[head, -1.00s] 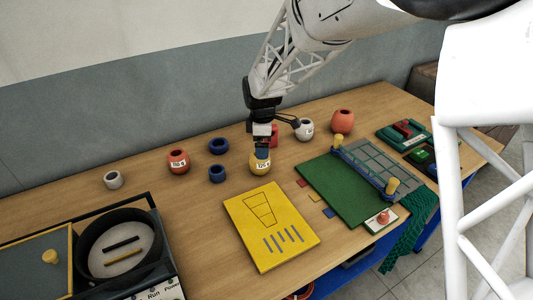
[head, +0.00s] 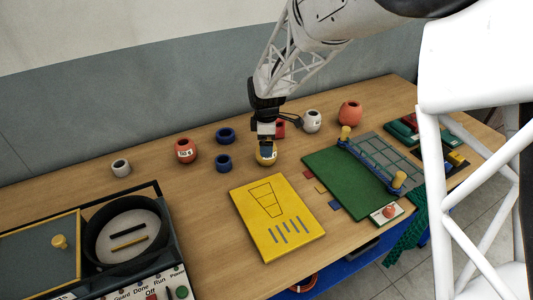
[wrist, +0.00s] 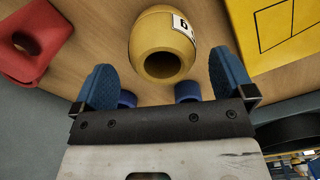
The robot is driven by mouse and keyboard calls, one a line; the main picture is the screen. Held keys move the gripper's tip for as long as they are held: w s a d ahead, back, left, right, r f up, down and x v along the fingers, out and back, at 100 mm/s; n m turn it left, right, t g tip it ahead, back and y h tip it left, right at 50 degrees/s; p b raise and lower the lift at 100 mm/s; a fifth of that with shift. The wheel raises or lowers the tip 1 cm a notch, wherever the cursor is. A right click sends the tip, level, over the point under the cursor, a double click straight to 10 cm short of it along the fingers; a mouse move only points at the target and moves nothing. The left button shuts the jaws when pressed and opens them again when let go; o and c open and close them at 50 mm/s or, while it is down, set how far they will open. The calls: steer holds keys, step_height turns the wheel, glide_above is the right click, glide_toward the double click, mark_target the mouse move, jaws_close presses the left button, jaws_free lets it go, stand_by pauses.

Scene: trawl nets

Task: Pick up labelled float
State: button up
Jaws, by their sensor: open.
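A yellow float (head: 266,160) with a white label stands on the table, behind the yellow board. In the wrist view the yellow float (wrist: 160,52) shows its dark round opening and part of its label. My gripper (head: 266,149) is just above it and hides part of it. In the wrist view my gripper (wrist: 161,78) is open, its blue fingers spread to either side of the float's near end, with nothing held. A labelled orange-red float (head: 186,150) and a labelled white float (head: 312,121) stand apart from it.
Two blue rings (head: 224,148) lie left of my gripper. A red object (head: 280,129) stands close behind it. A yellow board (head: 276,220) lies in front, and a green mat (head: 345,178) with a blue bar to the right. An orange float (head: 349,112) stands at the back.

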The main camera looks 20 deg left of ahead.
steer(key=shift+s+f, duration=0.1)
steer(key=shift+f, duration=2.5)
steer(key=c, duration=0.9)
steer(key=shift+r, duration=0.1)
steer(key=shift+r, duration=0.8)
step_height(320, 180, up, 2)
steer(key=shift+s+d, duration=0.1)
steer(key=shift+d, duration=0.05)
steer(key=r, duration=0.1)
glide_above(280, 194)
steer(key=shift+r, duration=0.1)
